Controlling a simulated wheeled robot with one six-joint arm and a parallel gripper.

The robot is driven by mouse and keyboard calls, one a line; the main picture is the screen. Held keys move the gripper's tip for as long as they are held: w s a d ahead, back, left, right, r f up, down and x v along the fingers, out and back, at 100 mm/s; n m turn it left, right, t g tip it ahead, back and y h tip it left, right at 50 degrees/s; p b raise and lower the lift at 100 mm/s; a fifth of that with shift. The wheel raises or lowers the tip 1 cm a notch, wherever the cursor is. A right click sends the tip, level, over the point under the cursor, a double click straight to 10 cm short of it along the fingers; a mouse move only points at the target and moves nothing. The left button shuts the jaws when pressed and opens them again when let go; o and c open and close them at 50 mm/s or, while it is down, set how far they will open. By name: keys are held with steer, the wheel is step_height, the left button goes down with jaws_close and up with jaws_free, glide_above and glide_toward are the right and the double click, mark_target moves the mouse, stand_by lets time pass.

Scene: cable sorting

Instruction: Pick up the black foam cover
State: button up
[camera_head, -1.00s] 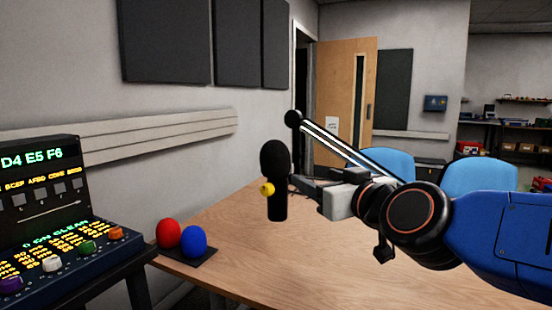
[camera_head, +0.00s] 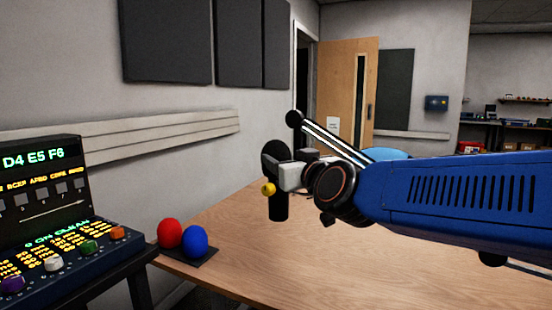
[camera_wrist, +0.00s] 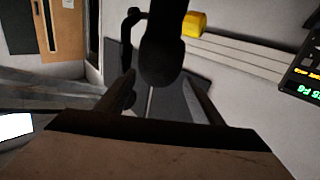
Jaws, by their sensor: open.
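The black foam cover (camera_head: 274,149) is the rounded top of an upright black microphone (camera_head: 279,210) on the desk. My gripper (camera_head: 286,165) is at its right side in the head view and hides part of it. In the wrist view, which is turned upside down, the foam cover (camera_wrist: 163,62) hangs down from the top. Its rounded end lies between the two dark fingers of my gripper (camera_wrist: 160,85). The gripper is open, and I cannot tell whether a finger touches the foam. A yellow knob (camera_head: 268,188) is on the microphone's front.
A red ball (camera_head: 170,233) and a blue ball (camera_head: 194,240) sit on a dark pad at the desk's left edge. A lit control console (camera_head: 60,235) stands at the left. The wooden desk (camera_head: 270,270) is clear in front. A blue chair (camera_head: 390,154) is behind.

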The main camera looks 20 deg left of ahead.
mark_target(279, 154)
steer(key=shift+x, duration=3.75)
steer(key=shift+r, duration=0.1)
steer(key=c, duration=0.7)
